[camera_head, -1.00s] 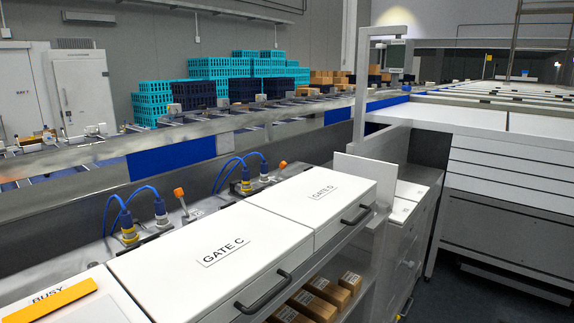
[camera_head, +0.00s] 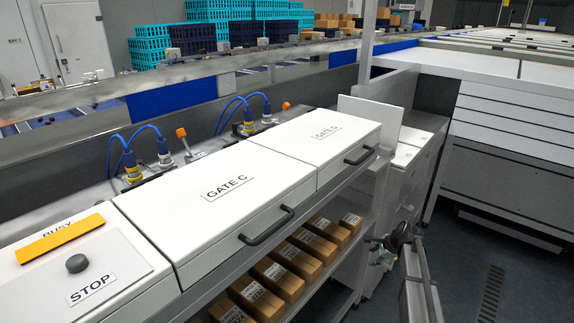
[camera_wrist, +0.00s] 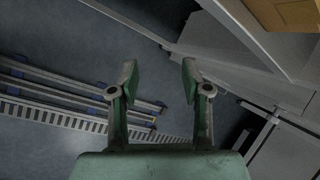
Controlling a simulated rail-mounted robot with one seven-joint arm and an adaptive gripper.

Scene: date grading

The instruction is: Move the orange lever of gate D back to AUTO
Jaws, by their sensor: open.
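The orange lever of gate D (camera_head: 285,106) is small and far off in the head view, behind the white box labelled GATE D (camera_head: 322,137), beside blue-cabled connectors. Its exact setting and any AUTO mark are too small to read. A second orange lever (camera_head: 181,132) stands behind the GATE C box (camera_head: 225,190). My gripper (camera_wrist: 158,78) shows in the wrist view with its two green fingers spread and nothing between them. It hangs over the floor, low at the right of the gate boxes and well apart from both levers.
A STOP button (camera_head: 77,264) and an orange BUSY strip (camera_head: 60,238) are at the left front. Brown cartons (camera_head: 280,280) fill the shelf below the boxes. Black handles (camera_head: 267,225) stick out in front. An upright white panel (camera_head: 370,120) stands right of GATE D.

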